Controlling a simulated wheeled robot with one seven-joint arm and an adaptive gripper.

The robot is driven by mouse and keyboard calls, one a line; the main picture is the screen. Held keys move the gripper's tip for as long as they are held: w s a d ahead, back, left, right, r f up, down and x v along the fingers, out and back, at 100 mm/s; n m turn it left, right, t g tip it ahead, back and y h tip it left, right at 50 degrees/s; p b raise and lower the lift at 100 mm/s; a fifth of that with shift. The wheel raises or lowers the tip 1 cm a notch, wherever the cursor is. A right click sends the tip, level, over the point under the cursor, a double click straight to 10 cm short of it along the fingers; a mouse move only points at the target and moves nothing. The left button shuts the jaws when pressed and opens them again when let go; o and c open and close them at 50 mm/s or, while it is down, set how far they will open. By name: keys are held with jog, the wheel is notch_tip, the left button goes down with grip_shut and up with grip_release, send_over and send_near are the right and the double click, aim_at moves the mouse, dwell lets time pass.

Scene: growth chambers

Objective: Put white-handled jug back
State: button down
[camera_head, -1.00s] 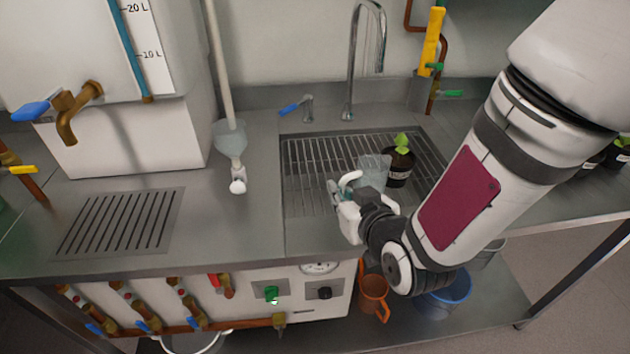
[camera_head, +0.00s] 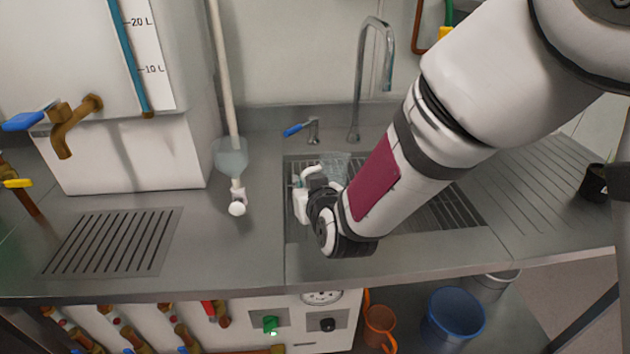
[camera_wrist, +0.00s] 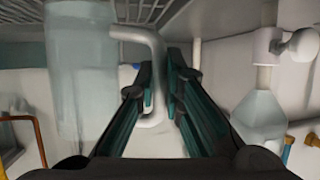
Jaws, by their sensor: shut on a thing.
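The clear jug (camera_head: 337,163) has a white handle (camera_wrist: 152,75). In the head view it is over the left part of the sink's metal grate (camera_head: 450,209), in front of the tall tap. My gripper (camera_head: 303,185) is at its left front side. In the wrist view, which looks upside down, the jug body (camera_wrist: 80,75) is at the left and the handle sits between my two fingers (camera_wrist: 163,100), shut on it. The jug looks roughly upright. I cannot tell whether its base touches the grate. My arm hides part of the sink.
A tall tap (camera_head: 360,85) and a small blue-levered tap (camera_head: 303,130) stand behind the sink. A funnel-like vessel on a pipe (camera_head: 231,160) is to the left. A slotted drain (camera_head: 115,242) lies in the left counter. A dark pot (camera_head: 594,183) stands far right.

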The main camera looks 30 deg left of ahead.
jog(key=shift+w+a+f, duration=0.25)
jog(key=shift+a+f, duration=0.2)
jog(key=shift+f, duration=0.2)
jog(key=shift+w+a+f, duration=0.2)
jog(key=shift+a+f, duration=0.2)
jog(key=shift+f, duration=0.2)
jog(key=shift+w+a+f, duration=0.25)
jog(key=shift+a+f, duration=0.2)
jog(key=shift+f, duration=0.2)
jog(key=shift+f, duration=0.15)
jog(key=c, duration=1.7)
grip_release()
